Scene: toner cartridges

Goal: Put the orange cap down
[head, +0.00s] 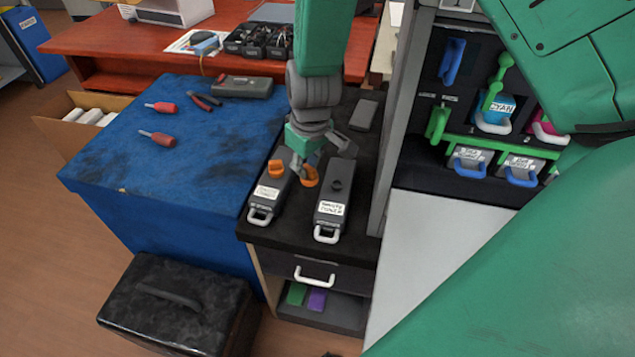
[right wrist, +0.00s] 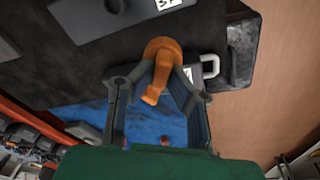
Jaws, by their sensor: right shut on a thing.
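My right gripper (head: 311,172) is over the black cart top between two dark grey toner cartridges. It is shut on an orange cap (head: 309,177). In the right wrist view the cap (right wrist: 160,62) sits between the two fingertips (right wrist: 165,72), its round end beyond them and its tab pointing back toward the palm. A second orange cap (head: 276,168) is on the left cartridge (head: 268,192). The right cartridge (head: 336,188) has a dark round fitting on top. I cannot tell whether the held cap touches the cart. My left gripper is not in view.
The blue-covered table (head: 190,165) holds red screwdrivers (head: 158,139), pliers (head: 205,101) and a grey box (head: 242,87). The open printer (head: 480,150) stands right of the cart. A black case (head: 175,305) is on the floor. The cart's front strip (head: 300,240) is bare.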

